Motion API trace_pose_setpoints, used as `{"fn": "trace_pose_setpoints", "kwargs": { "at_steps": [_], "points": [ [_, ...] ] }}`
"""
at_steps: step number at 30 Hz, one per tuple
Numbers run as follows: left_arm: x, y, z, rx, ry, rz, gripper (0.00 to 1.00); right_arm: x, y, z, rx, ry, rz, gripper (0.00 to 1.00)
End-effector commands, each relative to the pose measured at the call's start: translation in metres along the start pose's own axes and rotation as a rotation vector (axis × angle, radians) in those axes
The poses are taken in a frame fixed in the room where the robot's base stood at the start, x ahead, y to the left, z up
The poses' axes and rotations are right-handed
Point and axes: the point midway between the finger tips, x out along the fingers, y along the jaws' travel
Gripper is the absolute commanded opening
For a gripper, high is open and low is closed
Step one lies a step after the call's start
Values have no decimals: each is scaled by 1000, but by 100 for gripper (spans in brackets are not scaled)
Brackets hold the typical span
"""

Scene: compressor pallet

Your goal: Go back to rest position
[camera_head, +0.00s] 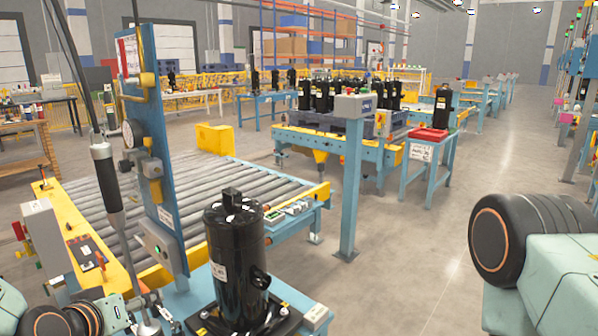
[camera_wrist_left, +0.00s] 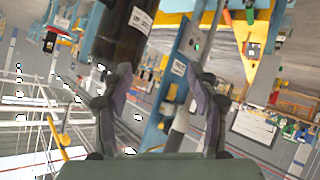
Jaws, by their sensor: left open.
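My left gripper (camera_head: 146,311) is low in the head view, beside the lower end of a hanging tool with a black grip (camera_head: 108,180). In the left wrist view the same gripper (camera_wrist_left: 162,85) shows two spread fingers. It is open, and a grey rod (camera_wrist_left: 178,130) appears between the fingers; I cannot tell its distance. A black compressor (camera_head: 236,260) stands upright on its station to the right of the gripper. It also shows in the left wrist view (camera_wrist_left: 120,35), apart from the fingers as far as I can see. My right gripper is out of view.
A blue post (camera_head: 160,140) with a gauge and control box rises behind the gripper. A roller conveyor (camera_head: 150,195) lies beyond. A blue pallet (camera_head: 330,122) with several compressors and a red tray (camera_head: 428,134) stand further back.

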Motion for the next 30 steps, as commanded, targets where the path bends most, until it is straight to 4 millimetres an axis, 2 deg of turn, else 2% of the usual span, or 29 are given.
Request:
{"fn": "trace_pose_setpoints", "kwargs": {
  "at_steps": [1, 5, 6, 8, 12, 15, 18, 21, 24, 30],
  "points": [
    [2, -4, 36, 11, -87, -19, 60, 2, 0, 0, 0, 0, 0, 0],
    [-6, -16, 121, 26, -297, -78, 60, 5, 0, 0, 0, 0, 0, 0],
    [-10, -20, 146, 37, -359, -98, 60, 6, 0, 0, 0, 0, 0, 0],
    [-20, -28, 184, 56, -452, -128, 60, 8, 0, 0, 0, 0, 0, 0],
    [-53, -47, 267, 130, -663, -191, 60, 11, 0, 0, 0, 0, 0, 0],
    [-82, -61, 319, 206, -799, -217, 60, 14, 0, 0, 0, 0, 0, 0],
    [-106, -71, 356, 267, -899, -224, 60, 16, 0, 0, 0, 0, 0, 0],
    [-121, -77, 378, 300, -959, -226, 60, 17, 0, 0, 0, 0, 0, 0],
    [-129, -80, 388, 306, -987, -229, 60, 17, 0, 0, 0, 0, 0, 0],
    [-131, -81, 389, 303, -991, -231, 60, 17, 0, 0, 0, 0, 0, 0]
  ]
}}
